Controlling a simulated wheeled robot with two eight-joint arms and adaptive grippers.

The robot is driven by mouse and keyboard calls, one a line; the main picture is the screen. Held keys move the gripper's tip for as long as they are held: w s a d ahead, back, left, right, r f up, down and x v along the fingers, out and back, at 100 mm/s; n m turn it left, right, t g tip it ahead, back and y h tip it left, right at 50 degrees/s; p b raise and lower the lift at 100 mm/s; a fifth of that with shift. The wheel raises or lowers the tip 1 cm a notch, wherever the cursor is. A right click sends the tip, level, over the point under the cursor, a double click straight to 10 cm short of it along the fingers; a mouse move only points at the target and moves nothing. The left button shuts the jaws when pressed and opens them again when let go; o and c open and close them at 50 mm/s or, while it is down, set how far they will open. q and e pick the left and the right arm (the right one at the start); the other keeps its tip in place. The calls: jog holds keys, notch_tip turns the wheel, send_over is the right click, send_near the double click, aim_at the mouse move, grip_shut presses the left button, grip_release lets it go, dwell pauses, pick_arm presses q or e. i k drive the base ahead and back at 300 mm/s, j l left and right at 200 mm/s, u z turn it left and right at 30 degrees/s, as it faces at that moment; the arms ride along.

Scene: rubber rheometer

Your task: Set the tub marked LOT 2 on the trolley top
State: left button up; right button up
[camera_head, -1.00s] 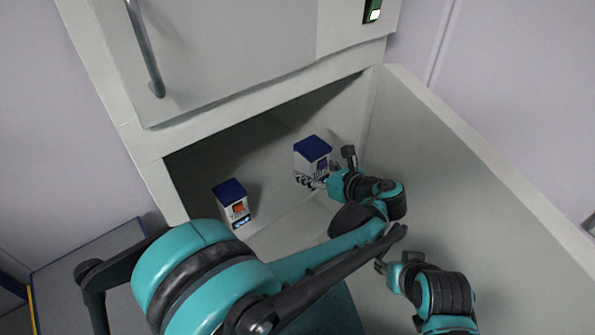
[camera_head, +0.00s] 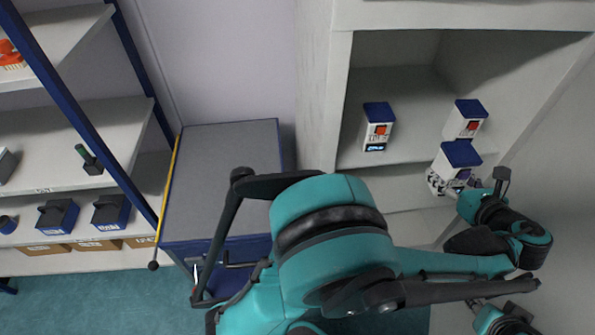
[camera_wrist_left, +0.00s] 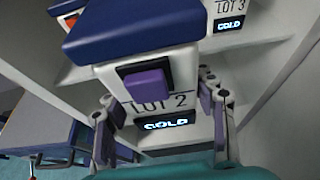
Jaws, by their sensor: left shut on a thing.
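The LOT 2 tub (camera_head: 459,157) is white with a blue lid. In the left wrist view, the tub (camera_wrist_left: 153,101) shows its LOT 2 label, a purple square and a display reading COLD. My left gripper (camera_head: 452,187) is shut on it, one finger at each side, at the front of the cabinet opening. The trolley top (camera_head: 228,150) is flat, grey and bare, left of the cabinet; my arm partly hides its trolley. My right gripper (camera_head: 478,303) is low at the right, and its jaws are unclear.
Two similar tubs stand inside the cabinet, one at left (camera_head: 378,127) and one behind the held tub (camera_head: 467,119). A tub marked LOT 3 (camera_wrist_left: 229,20) shows in the wrist view. Cabinet walls (camera_head: 338,100) flank the opening. A loaded shelf rack (camera_head: 80,130) stands left of the trolley.

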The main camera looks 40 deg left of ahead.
aim_at(226, 198)
jog(key=k+j+u, duration=0.1)
jog(key=k+j, duration=0.45)
jog(key=k+j+u, duration=0.1)
jog(key=k+j, duration=0.45)
jog(key=j, duration=0.7)
jog(key=i+j+u, duration=0.1)
jog(key=j, duration=0.5)
